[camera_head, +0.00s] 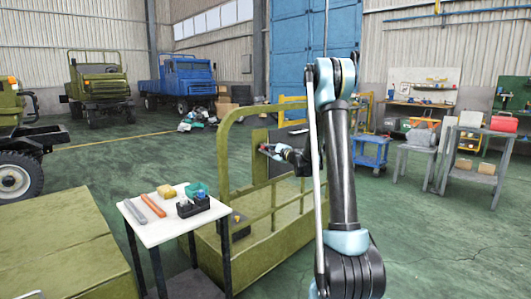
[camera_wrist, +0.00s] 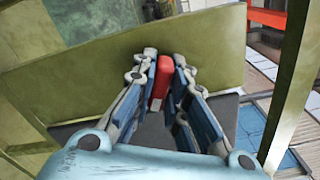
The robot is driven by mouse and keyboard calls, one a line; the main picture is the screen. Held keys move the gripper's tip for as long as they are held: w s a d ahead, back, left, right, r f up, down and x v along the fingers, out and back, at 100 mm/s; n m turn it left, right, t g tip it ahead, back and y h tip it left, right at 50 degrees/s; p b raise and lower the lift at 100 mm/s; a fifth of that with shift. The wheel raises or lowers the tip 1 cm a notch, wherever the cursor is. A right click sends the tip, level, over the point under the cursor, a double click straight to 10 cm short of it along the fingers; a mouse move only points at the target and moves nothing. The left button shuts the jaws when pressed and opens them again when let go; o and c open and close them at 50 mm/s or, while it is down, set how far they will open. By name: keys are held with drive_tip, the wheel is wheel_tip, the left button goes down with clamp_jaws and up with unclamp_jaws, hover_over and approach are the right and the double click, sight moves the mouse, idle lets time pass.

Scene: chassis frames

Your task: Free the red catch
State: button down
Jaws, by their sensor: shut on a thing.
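The red catch (camera_wrist: 160,78) shows in the wrist view as a small red upright piece between my fingertips, in front of an olive-green panel (camera_wrist: 90,75). My gripper (camera_wrist: 162,72) is shut on it, with a finger on each side. In the head view my gripper (camera_head: 266,149) reaches left to the panel (camera_head: 259,138) at the far end of the olive-green frame (camera_head: 228,160). The catch is too small to make out clearly there. How it is fixed to the panel is hidden by the fingers.
A white side table (camera_head: 165,232) with bars, a yellow block and small bins stands at the front left. Green railings rise around the frame near my arm. A blue cart (camera_head: 371,150) stands behind on the right. Open green floor lies at the right.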

drive_tip(key=n, duration=0.5)
drive_tip(key=shift+s+a+f, duration=0.1)
drive_tip(key=shift+s+a, duration=0.05)
drive_tip(key=shift+s, duration=0.05)
drive_tip(key=shift+s+n, duration=0.1)
drive_tip(key=shift+n, duration=0.4)
drive_tip(key=c, duration=1.6)
unclamp_jaws()
drive_tip(key=shift+a+f, duration=0.1)
drive_tip(key=shift+d, duration=0.2)
drive_tip(key=shift+d, duration=0.15)
drive_tip(key=v, duration=1.1)
drive_tip(key=shift+s, duration=0.2)
drive_tip(key=shift+d, duration=0.1)
